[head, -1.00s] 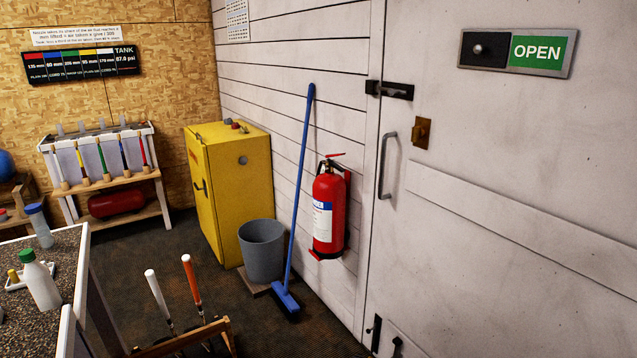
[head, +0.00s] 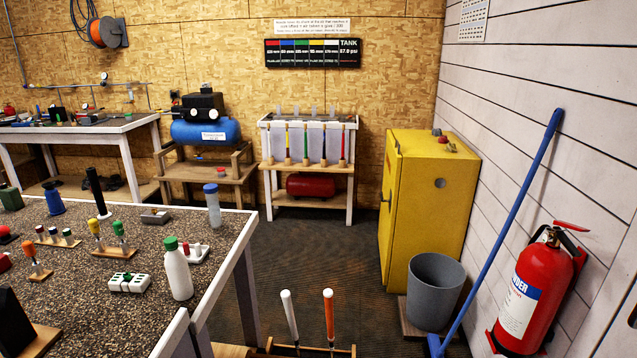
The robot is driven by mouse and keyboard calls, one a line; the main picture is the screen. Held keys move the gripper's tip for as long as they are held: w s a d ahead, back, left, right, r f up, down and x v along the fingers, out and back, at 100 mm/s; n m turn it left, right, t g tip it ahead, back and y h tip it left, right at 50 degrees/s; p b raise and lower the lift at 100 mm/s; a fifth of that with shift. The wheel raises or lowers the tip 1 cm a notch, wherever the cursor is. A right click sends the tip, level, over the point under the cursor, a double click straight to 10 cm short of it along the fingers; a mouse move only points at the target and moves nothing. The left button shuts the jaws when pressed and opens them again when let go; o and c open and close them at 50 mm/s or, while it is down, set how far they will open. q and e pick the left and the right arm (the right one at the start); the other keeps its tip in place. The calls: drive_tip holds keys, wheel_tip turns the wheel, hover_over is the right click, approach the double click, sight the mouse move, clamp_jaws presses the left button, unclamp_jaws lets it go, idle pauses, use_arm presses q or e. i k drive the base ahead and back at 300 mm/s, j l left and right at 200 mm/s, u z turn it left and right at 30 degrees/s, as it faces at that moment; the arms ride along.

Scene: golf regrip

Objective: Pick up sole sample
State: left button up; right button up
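I cannot make out which thing, if any, in the head view is the sole sample. Small items stand on the speckled bench top (head: 98,278) at the lower left. They include a small grey block (head: 155,216), a white block with green marks (head: 130,283) and a black piece on a wooden base (head: 18,322), cut by the left edge. Neither of my grippers is in view.
A white bottle (head: 178,275) and a blue-capped bottle (head: 213,207) stand near the bench's right edge. A grey bin (head: 433,290), yellow cabinet (head: 430,205), blue broom (head: 508,215) and red extinguisher (head: 535,290) line the right.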

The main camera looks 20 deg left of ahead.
sight(138, 284)
drive_tip(key=i+u, duration=0.15)
drive_tip(key=u, duration=0.25)
drive_tip(key=i+l+u, duration=0.15)
drive_tip(key=u, duration=0.3)
drive_tip(key=i+l+u, duration=0.15)
drive_tip(key=u, duration=0.25)
drive_tip(key=i+l+u, duration=0.1)
drive_tip(key=l+u, duration=0.15)
drive_tip(key=u, duration=0.15)
drive_tip(key=i+l+u, duration=0.1)
drive_tip(key=u, duration=0.35)
drive_tip(key=l, duration=0.1)
